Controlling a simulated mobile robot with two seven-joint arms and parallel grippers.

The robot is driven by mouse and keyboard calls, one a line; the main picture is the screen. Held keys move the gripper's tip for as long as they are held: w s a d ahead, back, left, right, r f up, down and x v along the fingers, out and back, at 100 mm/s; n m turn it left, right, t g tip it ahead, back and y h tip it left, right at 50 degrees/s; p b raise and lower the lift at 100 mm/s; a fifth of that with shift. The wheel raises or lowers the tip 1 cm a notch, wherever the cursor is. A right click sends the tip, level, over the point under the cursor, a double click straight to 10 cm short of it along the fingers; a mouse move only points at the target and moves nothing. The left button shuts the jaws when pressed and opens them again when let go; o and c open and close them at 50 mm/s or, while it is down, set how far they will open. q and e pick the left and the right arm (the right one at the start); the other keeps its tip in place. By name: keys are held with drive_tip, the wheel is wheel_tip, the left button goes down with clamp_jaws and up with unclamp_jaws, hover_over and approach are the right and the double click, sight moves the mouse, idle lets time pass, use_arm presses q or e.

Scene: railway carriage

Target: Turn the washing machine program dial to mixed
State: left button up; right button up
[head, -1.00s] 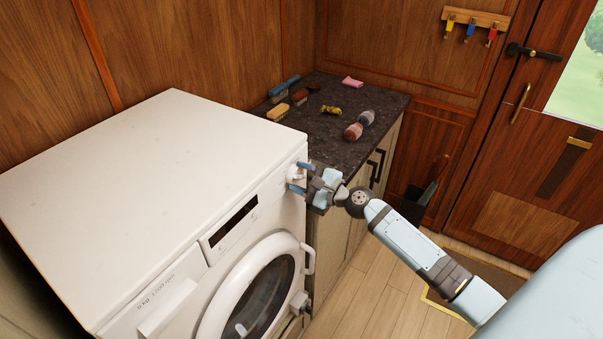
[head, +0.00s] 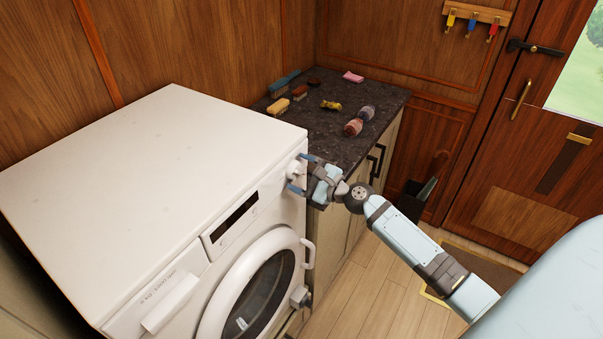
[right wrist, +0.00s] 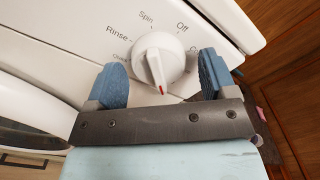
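The washing machine (head: 150,170) stands at the left in the head view. Its white program dial (head: 295,171) is at the right end of the front panel. In the right wrist view the dial (right wrist: 155,58) shows a raised grip whose red-tipped end points down towards my gripper. The labels Spin, Off and Rinse are readable; another at the left is partly hidden, and I see no "mixed" label. My right gripper (head: 301,173) is open, with its blue fingertips on either side of the dial, apparently clear of it. My left gripper is not in view.
A dark countertop (head: 343,145) beside the machine carries several brushes and a two-part rounded object (head: 360,121). The round machine door (head: 252,297) and its handle (head: 309,254) lie below the dial. The floor (head: 365,295) in front of the cabinet is clear.

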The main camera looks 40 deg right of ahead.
drive_tip(key=shift+s+d+f, duration=0.1)
drive_tip(key=shift+s, duration=0.15)
drive_tip(key=b+v, duration=0.4)
drive_tip(key=v, duration=0.9)
drive_tip(key=shift+s, duration=0.1)
drive_tip(key=s+a+f+n+g+h, duration=0.1)
drive_tip(key=s+a+f+n+g, duration=0.1)
drive_tip(key=s+a+f+n, duration=0.2)
drive_tip(key=s+a+f+n+g+h+p, duration=0.1)
drive_tip(key=s+a+f+n, duration=0.4)
drive_tip(key=a+f+n, duration=0.5)
drive_tip(key=s+a+f+n+g+h, duration=0.1)
drive_tip(key=s+a+f+n+g, duration=0.1)
drive_tip(key=s+a+f+n, duration=0.3)
drive_tip(key=a+f+n, duration=0.3)
drive_tip(key=n, duration=0.3)
drive_tip(key=shift+s+a+n+g+h+p, duration=0.2)
drive_tip(key=shift+n+g+h+p, duration=0.1)
drive_tip(key=shift+p, duration=0.1)
